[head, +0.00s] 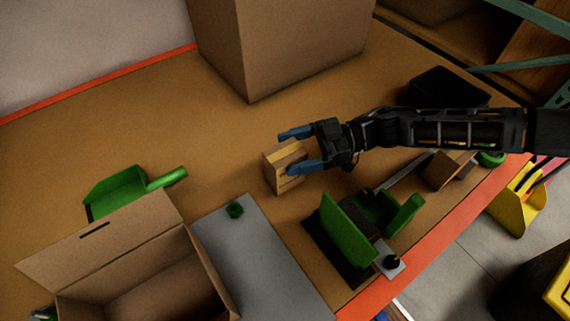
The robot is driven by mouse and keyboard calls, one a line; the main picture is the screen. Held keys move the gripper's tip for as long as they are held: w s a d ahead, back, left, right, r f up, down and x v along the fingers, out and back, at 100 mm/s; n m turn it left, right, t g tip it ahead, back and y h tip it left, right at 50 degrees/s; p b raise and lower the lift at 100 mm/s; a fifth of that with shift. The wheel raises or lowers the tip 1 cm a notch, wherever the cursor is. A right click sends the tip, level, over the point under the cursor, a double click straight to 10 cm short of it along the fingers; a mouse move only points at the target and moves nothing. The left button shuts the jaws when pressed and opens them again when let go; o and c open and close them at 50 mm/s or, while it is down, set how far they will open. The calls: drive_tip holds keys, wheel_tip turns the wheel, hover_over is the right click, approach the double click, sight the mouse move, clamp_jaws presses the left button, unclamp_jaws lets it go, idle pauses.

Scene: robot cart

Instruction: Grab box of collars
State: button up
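A small brown cardboard box (283,172) with a lighter tape strip stands on the tan tabletop near the middle of the head view. It is likely the box of collars, but no label is readable. My gripper (290,152) comes in from the right with its two blue fingers spread apart. One finger is at the box's far side and the other at its near side and over its top. I cannot tell whether the fingers touch the box.
A large cardboard box (290,45) stands behind. A green fixture (345,230) is close in front. A black bin (450,88) lies behind my arm.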

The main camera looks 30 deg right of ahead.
drive_tip(key=c, duration=1)
